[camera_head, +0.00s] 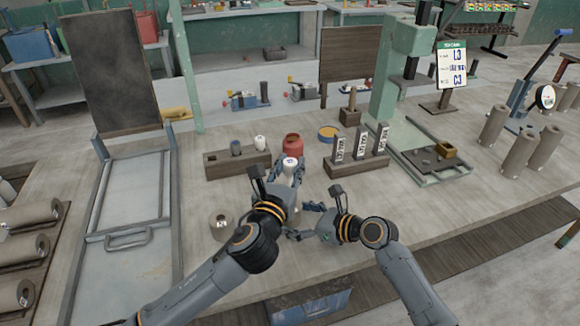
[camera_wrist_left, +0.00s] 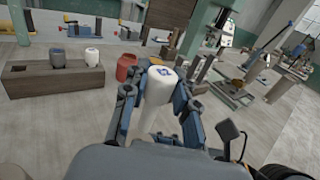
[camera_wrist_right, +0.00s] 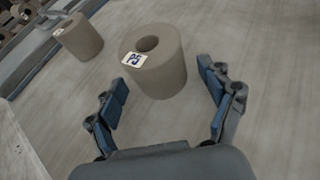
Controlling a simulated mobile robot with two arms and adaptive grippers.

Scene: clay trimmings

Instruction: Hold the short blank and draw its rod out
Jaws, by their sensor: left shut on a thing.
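A white rod with a wider head and a blue mark on top (camera_head: 290,166) stands upright in my left gripper (camera_head: 286,184). The left wrist view shows the white rod (camera_wrist_left: 160,88) between the two fingers of the left gripper (camera_wrist_left: 158,105), which are shut on it. A short grey-brown blank labelled P5 (camera_wrist_right: 154,75) stands on the table in the right wrist view, its top hole dark with no rod showing. My right gripper (camera_wrist_right: 165,108) is open, its fingers pointing toward this blank and apart from it. In the head view the blank is mostly hidden by my left gripper.
Another short labelled blank (camera_head: 221,226) stands to the left. A wooden block (camera_head: 222,164) with two small pots, a red jar (camera_head: 292,144) and a rack with labelled uprights (camera_head: 345,170) are behind. Tall rolls (camera_head: 494,124) stand at right.

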